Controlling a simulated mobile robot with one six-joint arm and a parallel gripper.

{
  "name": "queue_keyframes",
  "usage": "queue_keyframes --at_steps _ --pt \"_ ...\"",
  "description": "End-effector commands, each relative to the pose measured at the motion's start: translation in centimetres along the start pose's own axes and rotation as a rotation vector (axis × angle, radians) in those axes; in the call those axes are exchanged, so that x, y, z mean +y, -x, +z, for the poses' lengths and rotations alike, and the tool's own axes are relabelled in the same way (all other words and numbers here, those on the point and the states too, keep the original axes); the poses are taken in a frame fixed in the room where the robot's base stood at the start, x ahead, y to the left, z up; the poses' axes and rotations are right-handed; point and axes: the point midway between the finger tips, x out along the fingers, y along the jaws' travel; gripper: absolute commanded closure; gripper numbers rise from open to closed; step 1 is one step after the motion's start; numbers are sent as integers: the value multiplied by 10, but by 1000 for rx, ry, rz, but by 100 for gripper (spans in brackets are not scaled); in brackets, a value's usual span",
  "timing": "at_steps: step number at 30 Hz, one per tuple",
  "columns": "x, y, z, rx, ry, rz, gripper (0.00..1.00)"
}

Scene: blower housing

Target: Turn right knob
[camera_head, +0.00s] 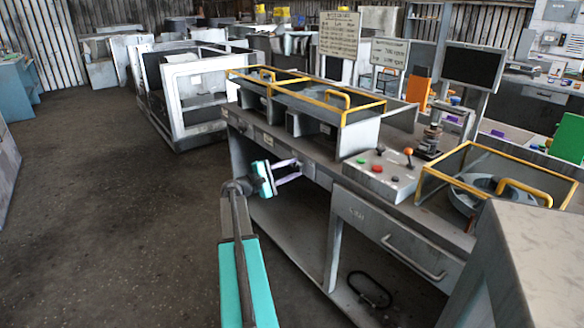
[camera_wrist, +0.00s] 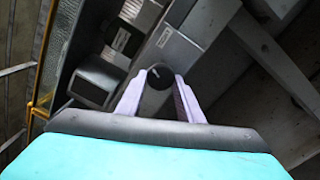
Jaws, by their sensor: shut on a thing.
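My gripper (camera_wrist: 157,95) shows its two pale purple fingers on either side of a dark round knob (camera_wrist: 158,77) in the wrist view. The fingers are shut on the knob. The knob has a short light mark on its face and sits at the grey front panel of the bench. In the head view my gripper (camera_head: 296,170) reaches the bench front from the left, below the upper edge. The knob is too small or hidden to make out there. I cannot make out a second knob.
The grey workbench (camera_head: 345,216) carries yellow-railed housings (camera_head: 340,118) and a control box (camera_head: 378,174) with buttons and levers. A drawer with a handle (camera_head: 412,262) is to the right of my gripper. A black looped object (camera_head: 370,289) lies on the lower shelf. The floor at left is clear.

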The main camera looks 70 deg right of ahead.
Motion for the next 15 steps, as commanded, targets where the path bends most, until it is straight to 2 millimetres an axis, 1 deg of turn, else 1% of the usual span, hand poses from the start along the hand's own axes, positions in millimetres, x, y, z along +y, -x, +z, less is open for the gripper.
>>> queue_keyframes --at_steps 1,11,12,15 --pt "-4 0 2 -5 4 -8 89" --pt "-5 0 1 -5 6 -8 89" --pt "-5 0 1 -5 6 -8 64" --pt "-4 0 1 -4 6 -7 48"
